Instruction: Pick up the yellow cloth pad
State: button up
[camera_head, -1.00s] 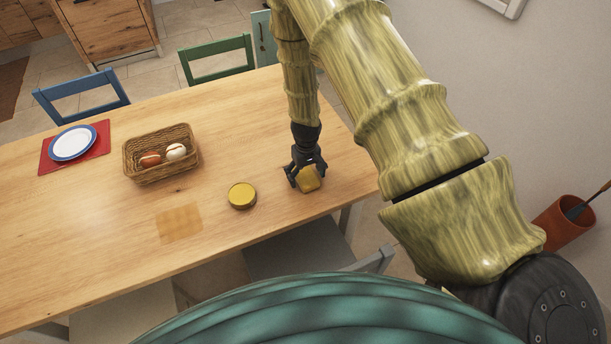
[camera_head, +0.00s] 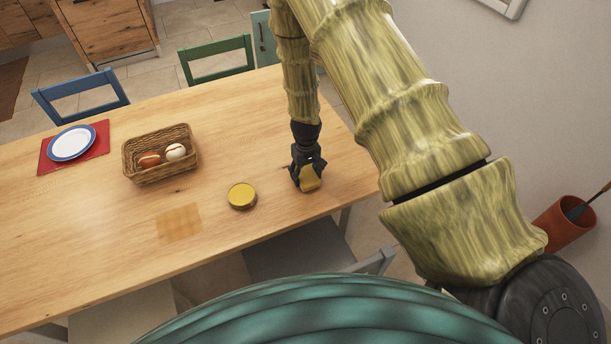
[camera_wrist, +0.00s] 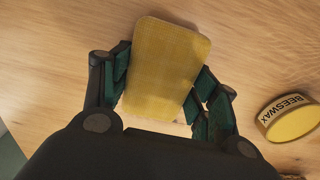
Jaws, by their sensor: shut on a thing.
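The yellow cloth pad (camera_wrist: 163,68) is a rounded rectangle between the two fingers of my gripper (camera_wrist: 160,88) in the wrist view. Both fingers touch its long sides. In the head view the pad (camera_head: 310,179) shows below my gripper (camera_head: 306,178), near the right end of the wooden table. My gripper is shut on the pad. The pad is at or very close to the table top; I cannot tell whether it touches it. My fingers hide part of it in the head view.
A round yellow-lidded tin (camera_head: 241,195), labelled BEESWAX in the wrist view (camera_wrist: 288,117), stands left of my gripper. A darker square patch (camera_head: 179,222) marks the table (camera_head: 75,245). A wicker basket (camera_head: 152,172) holds two egg-like things. A plate (camera_head: 73,143) lies on a red mat (camera_head: 45,165).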

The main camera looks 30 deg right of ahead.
jog(key=shift+r+b, duration=0.4)
jog(key=shift+r, duration=0.2)
jog(key=shift+s+r+b, duration=0.3)
jog(key=shift+r+b, duration=0.3)
jog(key=shift+r, duration=0.1)
jog(key=s+a+r+b, duration=0.1)
jog(key=s+a+b, duration=0.1)
jog(key=s, duration=0.5)
jog(key=s+a+b, duration=0.2)
jog(key=s+b, duration=0.1)
jog(key=s, duration=0.5)
jog(key=shift+a+r, duration=0.2)
jog(key=shift+r, duration=0.15)
jog(key=shift+w, duration=0.1)
jog(key=o, duration=0.5)
jog(key=c, duration=0.3)
